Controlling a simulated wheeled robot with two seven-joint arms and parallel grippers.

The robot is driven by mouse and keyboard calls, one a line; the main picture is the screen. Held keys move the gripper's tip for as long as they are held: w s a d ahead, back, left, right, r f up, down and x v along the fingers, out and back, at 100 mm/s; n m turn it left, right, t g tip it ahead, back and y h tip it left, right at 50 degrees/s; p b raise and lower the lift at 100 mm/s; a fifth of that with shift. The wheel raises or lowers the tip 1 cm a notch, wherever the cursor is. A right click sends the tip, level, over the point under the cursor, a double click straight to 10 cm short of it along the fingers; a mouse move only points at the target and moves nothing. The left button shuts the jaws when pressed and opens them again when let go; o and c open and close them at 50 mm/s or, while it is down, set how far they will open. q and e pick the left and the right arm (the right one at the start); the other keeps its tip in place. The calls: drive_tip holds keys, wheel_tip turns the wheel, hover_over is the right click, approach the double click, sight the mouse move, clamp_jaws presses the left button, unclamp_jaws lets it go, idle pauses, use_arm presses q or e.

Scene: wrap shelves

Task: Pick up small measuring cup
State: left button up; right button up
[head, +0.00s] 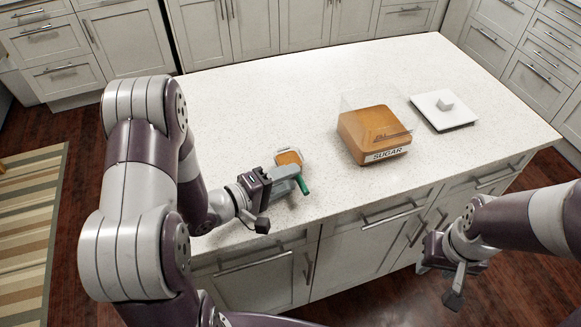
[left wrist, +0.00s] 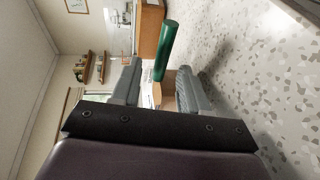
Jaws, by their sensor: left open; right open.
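The small measuring cup (head: 289,158) has a green handle (head: 303,186) and orange-brown colour in its bowl. It is at the near left part of the white speckled counter. My left gripper (head: 292,180) is open at the handle, its fingers beside the cup. In the left wrist view the green handle (left wrist: 165,50) shows between and beyond the two open fingers (left wrist: 158,88). The fingers partly hide the cup, and I cannot tell whether they touch it. My right gripper (head: 454,290) is open and empty, low in front of the counter at the right.
A clear bin labelled SUGAR (head: 374,135) with brown contents stands right of the cup. A white flat scale or plate with a small grey block (head: 445,104) is further right. The counter (head: 250,100) is clear at the back left. Drawers with handles line its front.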

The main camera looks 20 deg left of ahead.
use_arm(q)
drive_tip(key=x, duration=0.3)
drive_tip(key=shift+d, duration=0.25)
drive_tip(key=shift+a, duration=0.1)
clamp_jaws()
